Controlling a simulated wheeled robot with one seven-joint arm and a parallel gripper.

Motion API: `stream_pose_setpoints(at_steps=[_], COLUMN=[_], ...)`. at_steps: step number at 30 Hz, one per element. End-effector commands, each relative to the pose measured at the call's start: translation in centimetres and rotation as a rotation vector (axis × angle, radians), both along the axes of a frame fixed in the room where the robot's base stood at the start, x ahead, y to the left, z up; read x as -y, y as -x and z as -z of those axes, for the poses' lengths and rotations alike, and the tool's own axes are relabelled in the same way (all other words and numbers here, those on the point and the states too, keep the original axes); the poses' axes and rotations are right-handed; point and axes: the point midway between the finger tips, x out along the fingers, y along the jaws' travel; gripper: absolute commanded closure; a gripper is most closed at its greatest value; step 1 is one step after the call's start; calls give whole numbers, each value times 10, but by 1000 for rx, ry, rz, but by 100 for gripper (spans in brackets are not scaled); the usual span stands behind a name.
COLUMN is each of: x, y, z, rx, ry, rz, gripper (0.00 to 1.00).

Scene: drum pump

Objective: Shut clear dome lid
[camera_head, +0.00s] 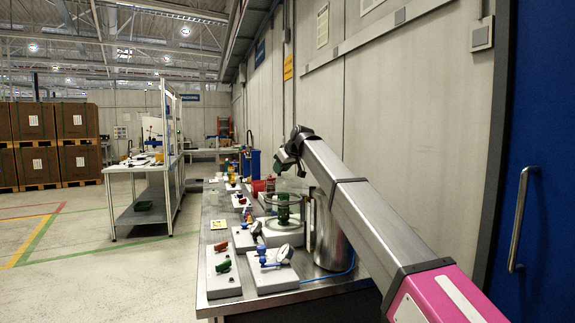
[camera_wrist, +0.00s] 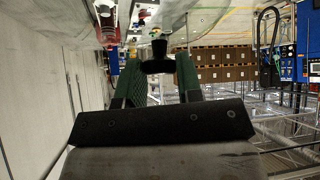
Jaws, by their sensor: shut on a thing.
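The clear dome lid (camera_head: 291,185) shows faintly in the head view, above the round rim of a clear vessel on a pale base (camera_head: 281,233). A green part (camera_head: 283,208) stands inside the vessel. My gripper (camera_head: 287,163) is at the lid's upper side. In the wrist view, my gripper's two green finger pads (camera_wrist: 163,66) are on either side of a black knob (camera_wrist: 159,50), and are shut on it. The lid's clear wall is hard to make out there. I cannot tell exactly how far the lid is tilted or whether it touches the rim.
A metal pot (camera_head: 328,240) stands just right of the vessel, under my arm. Grey boards with valves and gauges (camera_head: 277,268) fill the front of the bench (camera_head: 214,300). A red container (camera_head: 262,186) is behind. The wall runs close on the right; the floor at left is open.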

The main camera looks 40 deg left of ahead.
Motion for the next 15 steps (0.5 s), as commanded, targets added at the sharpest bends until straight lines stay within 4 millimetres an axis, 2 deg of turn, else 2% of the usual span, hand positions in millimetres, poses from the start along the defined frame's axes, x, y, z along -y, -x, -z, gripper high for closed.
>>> stream_pose_setpoints(at_steps=[15], x=[-8], y=[10], z=[9], rx=[-9], ry=[-4], rz=[-3], gripper=[100])
